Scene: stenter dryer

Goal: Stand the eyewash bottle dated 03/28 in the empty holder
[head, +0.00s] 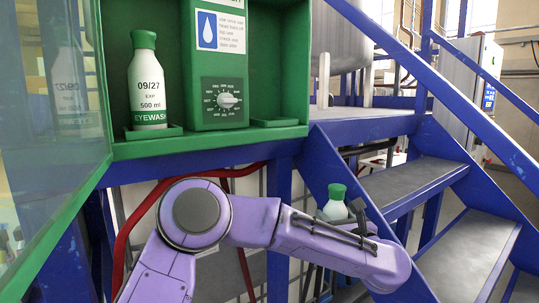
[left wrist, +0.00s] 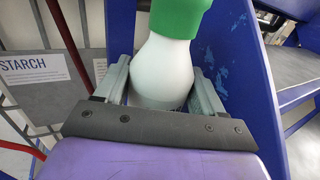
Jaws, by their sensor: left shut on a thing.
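My left gripper (head: 340,216) is shut on a white bottle with a green cap (head: 335,207), in front of the blue stair frame and below the cabinet. In the left wrist view the held bottle (left wrist: 163,68) is upright between the two grey fingers; no date shows on it. The empty holder (head: 275,122) is a shallow green tray at the right of the green cabinet (head: 205,148). Another eyewash bottle (head: 148,85), marked 09/27, stands in the left holder (head: 155,132). My right gripper is not in view.
A dial unit (head: 222,98) stands between the two holders. A clear green-edged door (head: 55,130) hangs open at the left. Blue stairs with grey treads (head: 415,182) and a blue rail (head: 440,75) are at the right. The space above the empty holder is clear.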

